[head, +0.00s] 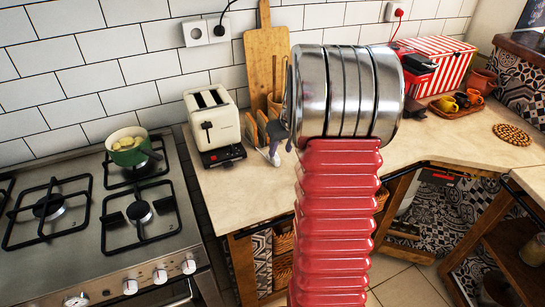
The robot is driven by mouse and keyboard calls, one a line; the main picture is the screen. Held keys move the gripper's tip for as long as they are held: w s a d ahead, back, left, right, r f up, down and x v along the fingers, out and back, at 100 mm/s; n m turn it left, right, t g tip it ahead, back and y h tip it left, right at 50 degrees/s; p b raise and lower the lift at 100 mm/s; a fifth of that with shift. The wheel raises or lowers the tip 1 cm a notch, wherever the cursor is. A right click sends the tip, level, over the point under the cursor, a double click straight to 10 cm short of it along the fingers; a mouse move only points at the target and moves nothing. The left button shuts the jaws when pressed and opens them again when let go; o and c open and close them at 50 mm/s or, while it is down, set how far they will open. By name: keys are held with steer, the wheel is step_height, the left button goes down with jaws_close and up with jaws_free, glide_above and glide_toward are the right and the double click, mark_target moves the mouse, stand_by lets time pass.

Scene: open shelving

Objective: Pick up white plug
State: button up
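A white double wall socket (207,31) is on the tiled wall at the upper left of centre. A dark plug with a black cord (220,30) sits in its right half. A second white socket (397,12) is at the top right, with a red plug (399,12) in it. I cannot make out a separate white plug. My red arm with its silver joint fills the middle of the view and hides part of the counter and wall. My gripper's fingers cannot be made out.
A cream toaster (214,125) and toast rack (265,130) stand on the counter (240,197). A wooden board (267,65) leans on the wall. A green pot (128,147) is on the stove (70,250). A striped box (440,62) and a cup tray (456,107) are right.

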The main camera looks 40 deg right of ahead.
mark_target(276, 157)
steer(key=shift+w+d+f, duration=0.1)
steer(key=shift+w+f, duration=0.1)
steer(key=shift+f, duration=0.4)
steer(key=shift+a+x, duration=0.15)
steer(key=shift+x, duration=1.15)
steer(key=shift+a+x, duration=0.1)
steer(key=shift+x, duration=1.2)
steer(key=shift+w, duration=0.1)
jaws_close()
